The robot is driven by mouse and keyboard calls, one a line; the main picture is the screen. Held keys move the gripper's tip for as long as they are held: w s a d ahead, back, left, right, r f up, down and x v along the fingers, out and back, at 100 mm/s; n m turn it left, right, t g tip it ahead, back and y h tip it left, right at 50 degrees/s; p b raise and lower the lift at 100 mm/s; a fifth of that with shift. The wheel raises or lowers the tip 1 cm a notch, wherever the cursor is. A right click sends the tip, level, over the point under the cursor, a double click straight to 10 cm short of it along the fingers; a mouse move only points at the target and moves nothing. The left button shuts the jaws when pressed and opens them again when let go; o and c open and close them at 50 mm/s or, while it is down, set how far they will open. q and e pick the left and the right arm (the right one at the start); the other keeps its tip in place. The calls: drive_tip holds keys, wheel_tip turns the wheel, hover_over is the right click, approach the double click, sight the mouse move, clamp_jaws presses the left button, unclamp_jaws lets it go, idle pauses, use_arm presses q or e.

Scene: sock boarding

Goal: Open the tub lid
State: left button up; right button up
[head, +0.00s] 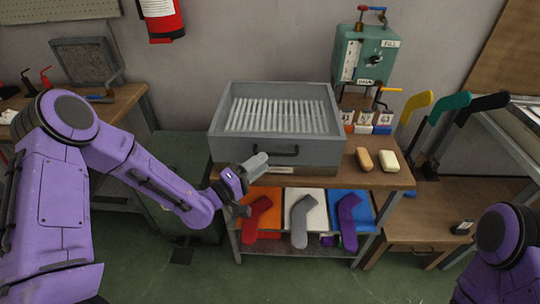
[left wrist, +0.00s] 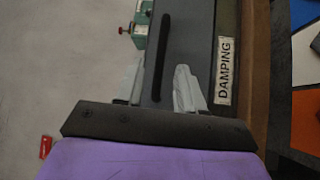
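The tub (head: 228,148) is a grey box on the wooden bench, with a pale ribbed surface (head: 280,115) showing inside its rim. A dark bar handle (head: 283,151) is on its front; it also shows in the left wrist view (left wrist: 160,52). A "DAMPING" label (left wrist: 224,70) is beside the handle. My left gripper (head: 252,168) is just in front of the tub, left of the handle. In the left wrist view its fingers (left wrist: 158,80) are apart, with the handle lined up between them; contact cannot be told. My right gripper is out of view; only its arm shows.
A green machine (head: 365,55) stands behind the tub at right. A tan block (head: 364,159) and a cream block (head: 389,160) lie on the bench to the right. Orange, white and blue panels with sock-shaped pieces (head: 300,220) are below the bench front.

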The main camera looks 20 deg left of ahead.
use_arm(q)
drive_tip(key=x, duration=0.4)
drive_tip(key=shift+w+d, duration=0.1)
clamp_jaws()
